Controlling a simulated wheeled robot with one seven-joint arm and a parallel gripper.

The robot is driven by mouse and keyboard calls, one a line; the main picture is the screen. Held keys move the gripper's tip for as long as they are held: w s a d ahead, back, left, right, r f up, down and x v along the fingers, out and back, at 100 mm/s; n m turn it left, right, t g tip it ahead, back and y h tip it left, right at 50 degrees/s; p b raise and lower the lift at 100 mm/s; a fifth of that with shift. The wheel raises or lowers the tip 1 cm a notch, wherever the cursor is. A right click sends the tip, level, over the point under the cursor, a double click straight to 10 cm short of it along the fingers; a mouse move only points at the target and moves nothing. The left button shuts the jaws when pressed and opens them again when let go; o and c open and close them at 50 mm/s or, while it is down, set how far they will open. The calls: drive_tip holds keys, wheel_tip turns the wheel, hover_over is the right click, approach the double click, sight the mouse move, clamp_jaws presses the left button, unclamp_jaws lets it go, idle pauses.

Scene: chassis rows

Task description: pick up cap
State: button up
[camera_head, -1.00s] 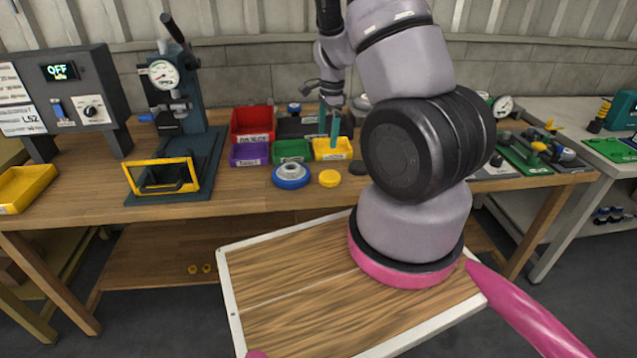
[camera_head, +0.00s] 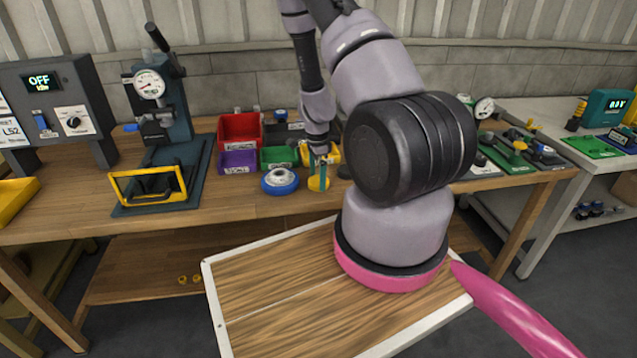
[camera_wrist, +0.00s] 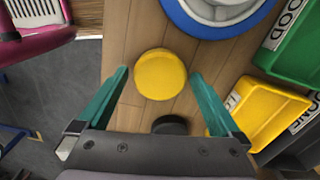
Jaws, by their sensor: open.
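The cap is a round yellow disc (camera_wrist: 160,74) lying on the wooden bench top; it also shows in the head view (camera_head: 318,184). My gripper (camera_wrist: 160,82) is open, with its two teal fingers on either side of the yellow cap and a gap to each side. In the head view my gripper (camera_head: 319,174) points down at the cap. The wrist view does not clearly show how high the fingertips are above the bench.
A blue ring with a grey centre (camera_head: 280,181) lies just left of the cap. A dark round piece (camera_wrist: 170,125) is also close by. Red (camera_head: 240,131), purple (camera_head: 238,162), green (camera_wrist: 292,45) and yellow (camera_wrist: 258,112) bins stand behind. The bench front is clear.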

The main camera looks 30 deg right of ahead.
drive_tip(key=shift+f, duration=0.5)
drive_tip(key=c, duration=1.1)
drive_tip(key=shift+r, duration=0.1)
